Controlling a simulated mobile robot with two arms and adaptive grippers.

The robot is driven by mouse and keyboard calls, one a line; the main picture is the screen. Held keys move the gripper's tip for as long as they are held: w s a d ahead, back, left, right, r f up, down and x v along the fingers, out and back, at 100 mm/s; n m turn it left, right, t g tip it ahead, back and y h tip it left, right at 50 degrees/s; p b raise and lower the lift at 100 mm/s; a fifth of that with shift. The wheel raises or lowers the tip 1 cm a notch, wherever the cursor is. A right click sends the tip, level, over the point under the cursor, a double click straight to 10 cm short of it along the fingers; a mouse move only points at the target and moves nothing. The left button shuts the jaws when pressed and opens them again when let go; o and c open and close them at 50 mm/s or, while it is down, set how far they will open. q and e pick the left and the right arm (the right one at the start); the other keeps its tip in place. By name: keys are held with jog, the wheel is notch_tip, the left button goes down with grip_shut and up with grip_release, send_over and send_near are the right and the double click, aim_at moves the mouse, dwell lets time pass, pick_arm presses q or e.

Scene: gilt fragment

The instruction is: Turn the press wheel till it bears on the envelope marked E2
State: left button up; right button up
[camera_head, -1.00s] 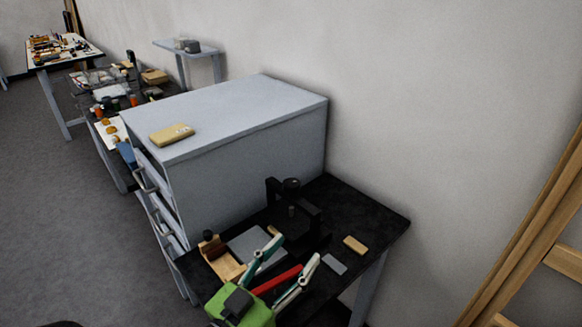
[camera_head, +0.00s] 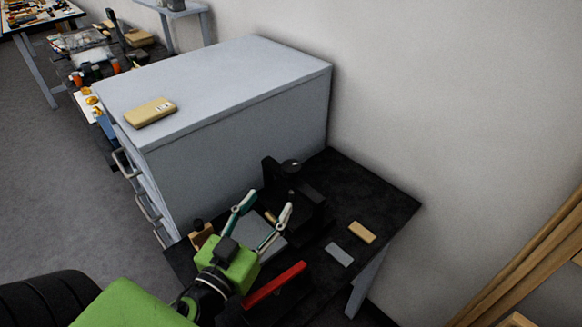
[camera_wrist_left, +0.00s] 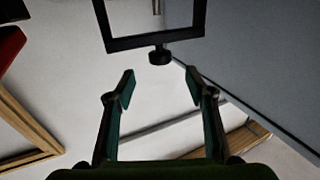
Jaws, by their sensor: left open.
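I cannot tell whether an envelope lies under the press. My right gripper is not seen.
On the black table (camera_head: 380,195) lie a grey plate (camera_head: 262,229), a tan block (camera_head: 362,232), a grey card (camera_head: 339,254) and a red-topped object (camera_head: 273,285). The tall grey cabinet (camera_head: 240,130) stands close at the left. Wooden beams (camera_head: 520,262) lean at right.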

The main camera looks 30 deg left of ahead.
aim_at(291, 171)
pick_arm(q)
jog(key=w+p, duration=0.1)
jog(key=w, duration=0.2)
jog(key=w+p, duration=0.2)
jog(key=w, duration=0.2)
jog(key=w+p, duration=0.2)
jog(key=w, duration=0.2)
jog(key=shift+w+a+r, duration=0.2)
jog(key=shift+a, duration=0.1)
jog(key=shift+w+f, duration=0.1)
jog(key=shift+w, duration=0.4)
jog(key=c, duration=1.1)
